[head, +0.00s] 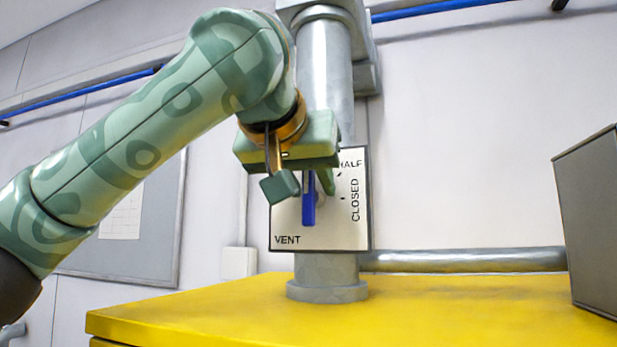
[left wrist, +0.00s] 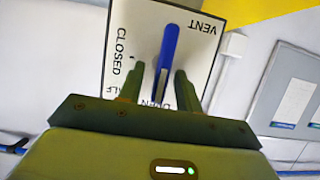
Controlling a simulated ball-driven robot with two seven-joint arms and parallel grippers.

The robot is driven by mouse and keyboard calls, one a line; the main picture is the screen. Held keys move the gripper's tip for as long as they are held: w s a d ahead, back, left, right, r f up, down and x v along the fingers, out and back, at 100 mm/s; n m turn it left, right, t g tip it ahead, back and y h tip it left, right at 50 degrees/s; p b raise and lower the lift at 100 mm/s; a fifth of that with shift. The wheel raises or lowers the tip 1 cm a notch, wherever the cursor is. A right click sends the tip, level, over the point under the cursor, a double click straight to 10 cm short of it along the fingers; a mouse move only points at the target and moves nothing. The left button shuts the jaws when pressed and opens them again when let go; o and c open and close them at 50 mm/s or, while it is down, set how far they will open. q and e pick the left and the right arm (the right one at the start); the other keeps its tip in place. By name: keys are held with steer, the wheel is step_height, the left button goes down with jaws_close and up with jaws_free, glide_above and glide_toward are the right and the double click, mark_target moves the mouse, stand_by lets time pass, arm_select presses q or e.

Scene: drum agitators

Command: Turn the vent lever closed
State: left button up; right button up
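The vent lever is a blue bar (head: 308,208) on a white panel (head: 290,225) marked VENT, HALF and CLOSED. In the left wrist view the lever (left wrist: 169,48) runs lengthwise toward a partly covered label that seems to read OPEN, away from CLOSED at its side. My left gripper (head: 304,186) is in front of the panel. Its two fingers (left wrist: 160,88) stand on either side of the lever, with gaps showing, so it is open around the bar. The gripper hides the lever's upper part in the head view. My right gripper is not in view.
The panel is on a grey vertical pipe (head: 328,275) that stands on a yellow surface (head: 440,305). A dark grey box (head: 590,220) stands at the right. A horizontal pipe (head: 460,260) runs along the wall behind. The yellow top between box and pipe is clear.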

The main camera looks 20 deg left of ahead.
arm_select(q)
jaws_close()
